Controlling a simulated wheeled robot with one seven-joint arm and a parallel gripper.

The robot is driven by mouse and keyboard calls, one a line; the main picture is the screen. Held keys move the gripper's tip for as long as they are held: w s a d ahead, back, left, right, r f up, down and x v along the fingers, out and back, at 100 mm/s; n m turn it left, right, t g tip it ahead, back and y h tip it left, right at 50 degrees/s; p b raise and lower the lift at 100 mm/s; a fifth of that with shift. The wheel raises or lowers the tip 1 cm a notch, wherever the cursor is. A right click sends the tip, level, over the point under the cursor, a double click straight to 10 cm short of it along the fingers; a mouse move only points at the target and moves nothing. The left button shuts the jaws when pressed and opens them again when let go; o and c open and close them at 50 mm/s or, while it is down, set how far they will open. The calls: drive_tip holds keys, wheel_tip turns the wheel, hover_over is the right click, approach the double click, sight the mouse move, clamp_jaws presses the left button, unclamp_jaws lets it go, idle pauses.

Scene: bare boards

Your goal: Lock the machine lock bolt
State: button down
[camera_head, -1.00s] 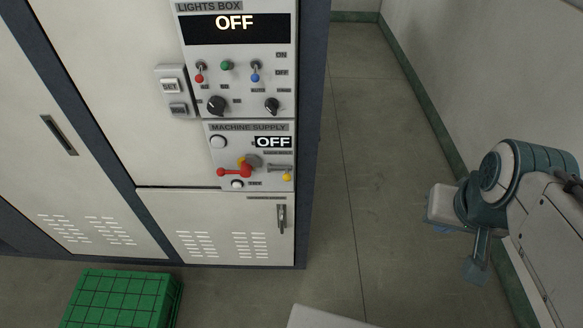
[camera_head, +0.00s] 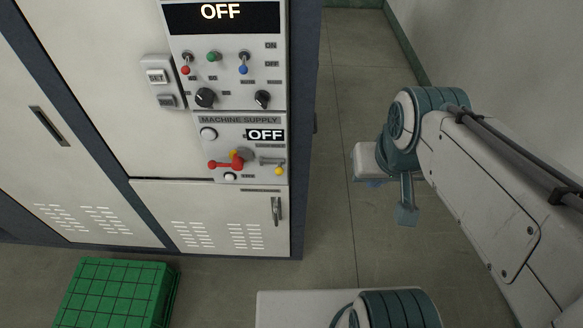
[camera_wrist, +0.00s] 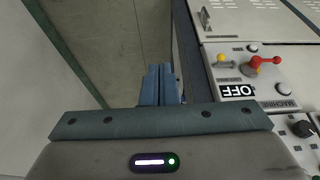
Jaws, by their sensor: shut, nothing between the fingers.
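The machine supply panel (camera_head: 205,172) is on the cabinet front, and its display reads OFF. The lock bolt (camera_head: 272,161) is a small metal bar with a yellow knob at the panel's right side. It also shows in the wrist view (camera_wrist: 221,60), upside down and right of my fingers. A red lever (camera_head: 225,164) sits left of the bolt, and also shows in the wrist view (camera_wrist: 264,62). My gripper (camera_wrist: 159,72) is shut and empty, with its blue fingers together. It is in the air to the right of the cabinet, apart from the bolt.
The lights box (camera_head: 230,92) with switches and knobs is above the panel, also reading OFF. A cabinet door handle (camera_head: 276,210) is below. A green crate (camera_head: 115,295) stands on the floor at left. Open floor (camera_head: 335,215) lies between cabinet and right wall.

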drive_tip(key=w+a+f+m+g+y+b, duration=0.1)
drive_tip(key=w+f+m+y+b, duration=0.6)
drive_tip(key=w+f+m, duration=1)
drive_tip(key=a+m+y, duration=0.1)
drive_tip(key=m+y, duration=0.2)
drive_tip(key=shift+f+m+g+b, duration=0.25)
drive_tip(key=shift+m+g+b, duration=0.05)
drive_tip(key=shift+b, duration=0.1)
drive_tip(key=shift+a, duration=0.1)
drive_tip(key=a+r+p+x, duration=0.1)
drive_tip(key=r+x, duration=0.1)
drive_tip(key=x, duration=1)
drive_tip(key=shift+w+a, duration=0.3)
drive_tip(key=shift+a, duration=0.35)
